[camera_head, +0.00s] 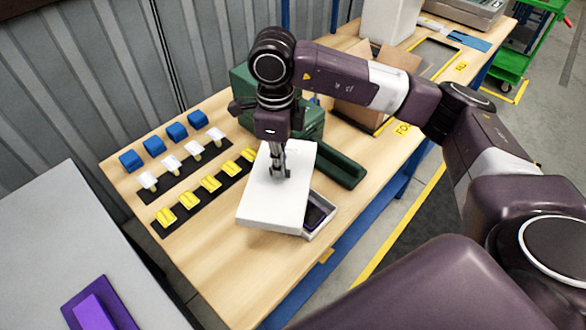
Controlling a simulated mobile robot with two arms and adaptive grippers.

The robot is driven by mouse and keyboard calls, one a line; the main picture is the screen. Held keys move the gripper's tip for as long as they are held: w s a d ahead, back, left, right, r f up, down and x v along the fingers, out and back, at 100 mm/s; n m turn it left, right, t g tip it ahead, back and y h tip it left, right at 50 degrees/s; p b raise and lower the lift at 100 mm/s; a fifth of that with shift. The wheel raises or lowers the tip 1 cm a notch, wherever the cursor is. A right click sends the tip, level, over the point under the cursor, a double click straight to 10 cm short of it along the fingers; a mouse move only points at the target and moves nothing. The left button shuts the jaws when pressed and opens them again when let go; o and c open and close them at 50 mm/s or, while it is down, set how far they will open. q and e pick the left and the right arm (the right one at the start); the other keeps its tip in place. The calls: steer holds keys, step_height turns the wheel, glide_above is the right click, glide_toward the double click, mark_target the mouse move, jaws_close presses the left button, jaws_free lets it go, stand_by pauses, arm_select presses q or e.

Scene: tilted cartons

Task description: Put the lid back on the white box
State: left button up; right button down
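The white lid (259,205) is a flat rectangular piece near the middle of the table. The white box (325,222) shows only at its right front corner, past the lid's right edge, with a dark object (315,212) inside. The lid hides the rest of the box and sits offset to the left. My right gripper (280,174) points down at the lid's middle, its fingers close together and apparently shut on a small grip there. Whether the lid touches the box cannot be told. My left gripper is out of view.
Behind the lid stand a green case (243,84) and a dark green tray (341,165). To the left are rows of blue blocks (154,146), white pieces (170,163) and yellow blocks (188,200). A tilted carton (399,60) stands at the back right. The front table area is clear.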

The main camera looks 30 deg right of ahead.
mark_target(289, 163)
steer(key=m, duration=0.1)
steer(key=f+m, duration=0.1)
steer(key=m, duration=0.2)
steer(key=shift+w+d+f+m, duration=0.15)
steer(key=shift+w+d+m, duration=0.15)
steer(key=shift+w+m, duration=0.1)
steer(key=m, duration=0.2)
steer(key=f+m, duration=0.1)
steer(key=m, duration=0.1)
steer(key=w+d+f+m+p, duration=0.1)
steer(key=m, duration=0.1)
steer(key=shift+m, duration=0.3)
steer(key=f+m, duration=0.1)
steer(key=m, duration=0.2)
steer(key=d+f+m, duration=0.1)
steer(key=m, duration=0.2)
steer(key=d+f+m+p, duration=0.1)
steer(key=m, duration=0.1)
steer(key=shift+w+m, duration=0.25)
steer(key=shift+m, duration=0.15)
steer(key=m, duration=0.2)
steer(key=d+f+m, duration=0.1)
steer(key=m, duration=0.1)
steer(key=shift+f, duration=0.3)
steer(key=shift+f+b, duration=2.25)
steer(key=shift+f, duration=1.05)
steer(key=shift+f, duration=0.25)
steer(key=c, duration=2.1)
jaws_free()
